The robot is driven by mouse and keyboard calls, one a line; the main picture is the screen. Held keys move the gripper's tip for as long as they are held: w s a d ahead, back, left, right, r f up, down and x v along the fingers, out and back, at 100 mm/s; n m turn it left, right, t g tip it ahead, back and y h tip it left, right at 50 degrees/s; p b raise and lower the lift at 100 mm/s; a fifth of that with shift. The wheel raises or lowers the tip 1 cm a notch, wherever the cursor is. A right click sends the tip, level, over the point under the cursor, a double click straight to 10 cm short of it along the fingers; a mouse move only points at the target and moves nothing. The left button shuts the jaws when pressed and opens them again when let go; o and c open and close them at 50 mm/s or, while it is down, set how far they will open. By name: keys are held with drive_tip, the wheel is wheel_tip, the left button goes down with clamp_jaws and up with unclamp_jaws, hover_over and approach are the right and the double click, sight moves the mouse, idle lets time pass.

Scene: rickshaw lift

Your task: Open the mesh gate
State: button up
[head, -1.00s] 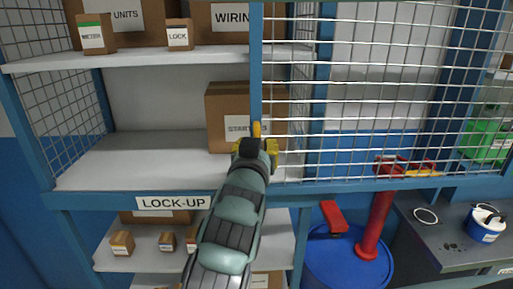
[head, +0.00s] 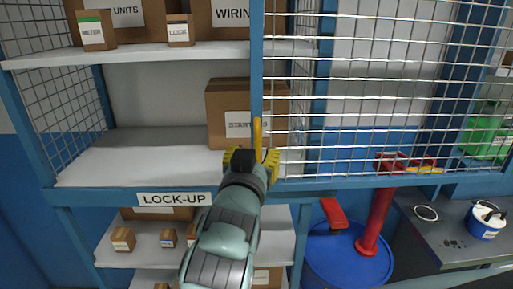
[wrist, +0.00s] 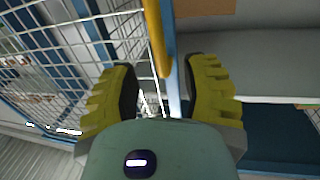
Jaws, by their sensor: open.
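The mesh gate (head: 385,100) is a wire grid in a blue frame. It covers the right part of the lock-up cage, while the left part stands uncovered. Its yellow handle (head: 257,136) is on the blue left upright of the gate. In the wrist view the handle (wrist: 157,38) runs down toward the space between my fingers. My gripper (head: 252,157), with yellow ribbed fingers, is open at the handle's lower end. In the wrist view the open gripper (wrist: 163,78) has one finger on each side of the handle's line. Whether either finger touches it I cannot tell.
Lock-up shelves (head: 135,160) hold cardboard boxes, one (head: 228,105) just behind the gate's upright. Below right stand a blue drum (head: 345,262) and a red post (head: 376,225). A grey bench (head: 450,240) carries a white-and-blue pot (head: 487,222).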

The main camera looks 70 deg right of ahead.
drive_tip(key=shift+s+a, duration=0.2)
drive_tip(key=shift+a, duration=0.85)
